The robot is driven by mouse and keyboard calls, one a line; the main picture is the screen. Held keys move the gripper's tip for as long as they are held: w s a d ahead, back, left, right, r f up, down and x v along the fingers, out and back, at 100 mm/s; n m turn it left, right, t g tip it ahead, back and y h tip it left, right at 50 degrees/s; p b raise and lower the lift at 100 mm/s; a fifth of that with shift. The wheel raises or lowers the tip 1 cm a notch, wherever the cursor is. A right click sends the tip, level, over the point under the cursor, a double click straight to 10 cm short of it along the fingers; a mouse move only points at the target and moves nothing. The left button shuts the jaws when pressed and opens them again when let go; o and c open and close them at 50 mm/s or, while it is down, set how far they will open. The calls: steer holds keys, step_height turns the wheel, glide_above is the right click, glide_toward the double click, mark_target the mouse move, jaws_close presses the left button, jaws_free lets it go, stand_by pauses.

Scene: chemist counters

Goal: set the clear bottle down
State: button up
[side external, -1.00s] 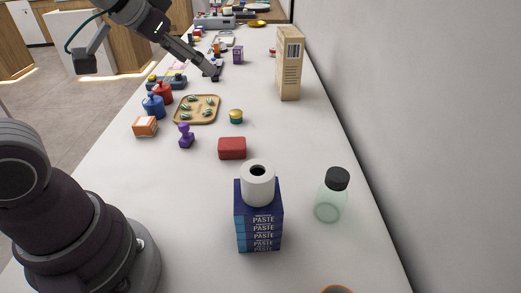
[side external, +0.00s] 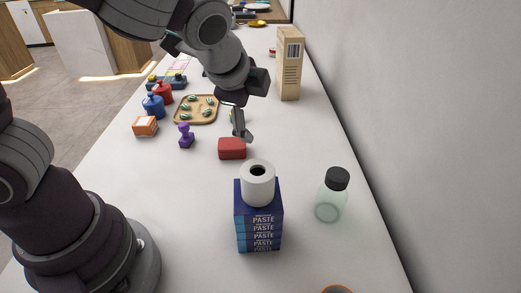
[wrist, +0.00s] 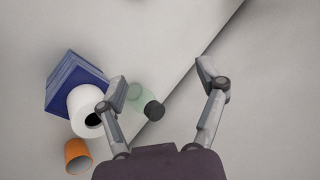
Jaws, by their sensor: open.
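The clear bottle (side external: 328,203) is pale green and see-through with a black cap. It stands upright on the white counter (side external: 300,130), to the right of a stack of blue boxes. In the wrist view the bottle (wrist: 138,97) shows beyond and between my fingers, partly behind the left one. My gripper (side external: 243,137) is over the counter near the red block, apart from the bottle. In the wrist view my gripper (wrist: 163,78) has its two fingers spread wide with nothing held.
Blue paste boxes (side external: 258,225) carry a white roll (side external: 258,184) on top, left of the bottle. A red block (side external: 232,149) lies near my gripper. A tall tan box (side external: 289,65) stands further back. An orange-rimmed item (side external: 338,289) is at the front. The wall runs along the right.

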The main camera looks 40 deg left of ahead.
steer(key=w+d+f+m+t+y, duration=0.15)
steer(key=d+f+m, duration=0.25)
steer(key=d+m, duration=0.45)
steer(key=m+t, duration=0.5)
steer(key=m, duration=0.6)
glide_toward(335, 184)
steer(key=w, duration=0.2)
steer(key=shift+s+a+f+h, duration=0.2)
steer(key=shift+s+a+h, duration=0.05)
steer(key=shift+a+h, duration=0.15)
steer(key=shift+w, duration=0.1)
steer(key=x, duration=1)
steer(key=shift+a+f, duration=0.1)
steer(key=shift+a, duration=0.05)
steer(key=c, duration=1.2)
steer(key=shift+s+d, duration=0.4)
steer(key=shift+d, duration=0.65)
steer(key=shift+s+d, duration=0.45)
steer(key=shift+d, duration=0.65)
steer(key=shift+s+d, duration=0.4)
steer(key=shift+d, duration=0.65)
